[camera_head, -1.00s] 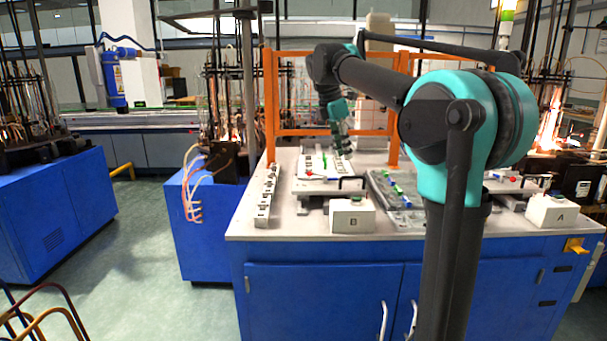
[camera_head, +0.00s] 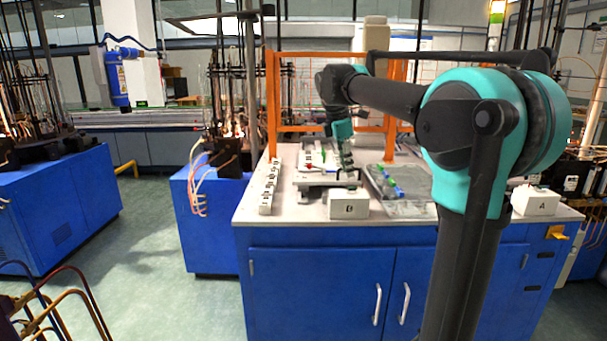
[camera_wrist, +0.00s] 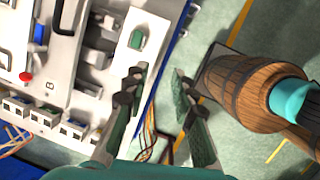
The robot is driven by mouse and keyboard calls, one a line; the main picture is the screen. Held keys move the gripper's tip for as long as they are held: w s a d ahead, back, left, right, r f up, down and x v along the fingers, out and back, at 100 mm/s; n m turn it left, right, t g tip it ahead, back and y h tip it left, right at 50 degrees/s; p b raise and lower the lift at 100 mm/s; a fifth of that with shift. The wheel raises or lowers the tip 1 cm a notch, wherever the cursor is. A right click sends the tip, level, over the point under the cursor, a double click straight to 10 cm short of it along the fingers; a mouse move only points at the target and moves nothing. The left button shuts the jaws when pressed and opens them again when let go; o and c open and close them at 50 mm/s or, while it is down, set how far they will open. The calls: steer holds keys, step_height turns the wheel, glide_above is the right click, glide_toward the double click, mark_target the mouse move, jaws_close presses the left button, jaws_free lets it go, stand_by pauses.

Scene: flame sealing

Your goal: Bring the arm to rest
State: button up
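My arm reaches out over the white-topped work table (camera_head: 290,212), with its elbow high at the right in the head view. My gripper (camera_head: 347,166) hangs pointing down near the white fixture (camera_head: 325,181) with a black handle. In the wrist view its two dark green fingers (camera_wrist: 157,85) stand apart with nothing between them, so it is open and empty. Below it there show the light edge of a bench and the green floor (camera_wrist: 215,25). Whether the gripper touches the fixture is hidden in the head view, but no contact shows in the wrist view.
A white box marked B (camera_head: 348,204) and one marked A (camera_head: 535,201) stand at the table's front. A grey tray (camera_head: 415,207) holds small blue and green items. An orange frame (camera_head: 271,100) stands behind. Open floor (camera_head: 165,250) lies to the left.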

steer(key=s+d+f+m+t+y, duration=0.1)
steer(key=s+d+f+m, duration=0.2)
steer(key=s+f+m, duration=0.7)
steer(key=s+d+f+m+t+y, duration=0.1)
steer(key=s+d+f+m, duration=0.2)
steer(key=s+f+m, duration=0.6)
steer(key=s+f, duration=0.3)
steer(key=f, duration=0.4)
steer(key=s+f, duration=0.4)
steer(key=f, duration=0.3)
steer(key=shift+f+m+t+y, duration=0.3)
steer(key=shift+m+y, duration=0.1)
